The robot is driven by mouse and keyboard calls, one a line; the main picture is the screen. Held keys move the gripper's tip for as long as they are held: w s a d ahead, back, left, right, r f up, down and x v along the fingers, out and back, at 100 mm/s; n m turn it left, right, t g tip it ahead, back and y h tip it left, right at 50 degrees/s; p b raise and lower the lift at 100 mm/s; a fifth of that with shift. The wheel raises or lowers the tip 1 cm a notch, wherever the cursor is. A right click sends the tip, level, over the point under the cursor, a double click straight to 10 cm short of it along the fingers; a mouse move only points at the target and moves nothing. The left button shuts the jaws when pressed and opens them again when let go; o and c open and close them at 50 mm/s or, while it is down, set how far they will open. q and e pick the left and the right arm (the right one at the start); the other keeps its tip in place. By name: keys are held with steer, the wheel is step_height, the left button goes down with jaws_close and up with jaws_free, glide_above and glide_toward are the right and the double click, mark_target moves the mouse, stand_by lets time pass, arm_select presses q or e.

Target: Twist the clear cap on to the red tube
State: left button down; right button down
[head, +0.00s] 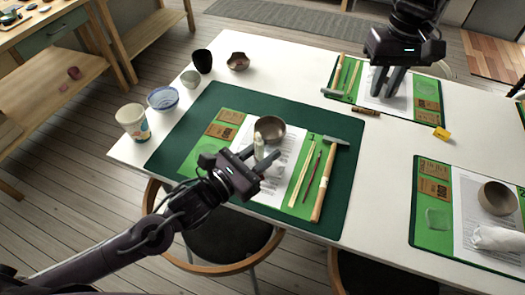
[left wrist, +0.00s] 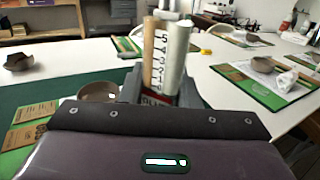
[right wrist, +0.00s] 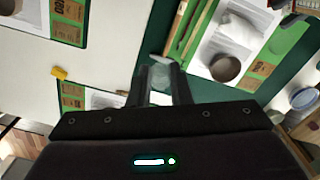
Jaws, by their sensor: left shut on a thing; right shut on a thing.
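My left gripper (head: 262,163) is shut on a tube (head: 259,146) that stands upright between its fingers, above the near green mat. In the left wrist view the tube (left wrist: 154,60) shows a tan barrel with black scale marks beside a pale barrel, and a red label low between the fingers. My right gripper (head: 386,82) is far off at the back right, pointing down over the far mat. In the right wrist view a clear, pale piece (right wrist: 160,74), apparently the clear cap, sits between its fingertips. The head view does not show this piece clearly. Cap and tube are well apart.
The near mat (head: 185,130) holds a brown bowl (head: 270,129), sticks and a hammer (head: 326,185). Cups and bowls line the left table edge. A brown stick (head: 366,111) and a yellow tag (head: 441,133) lie right of centre.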

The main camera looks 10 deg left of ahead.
steer(key=s+a+r+n, duration=0.2)
steer(key=a+n, duration=1)
steer(key=n, duration=1.8)
glide_above(258, 133)
steer(key=shift+f, duration=0.15)
steer(key=shift+f, duration=2)
steer(key=shift+f, duration=0.9)
steer(key=shift+f, duration=0.55)
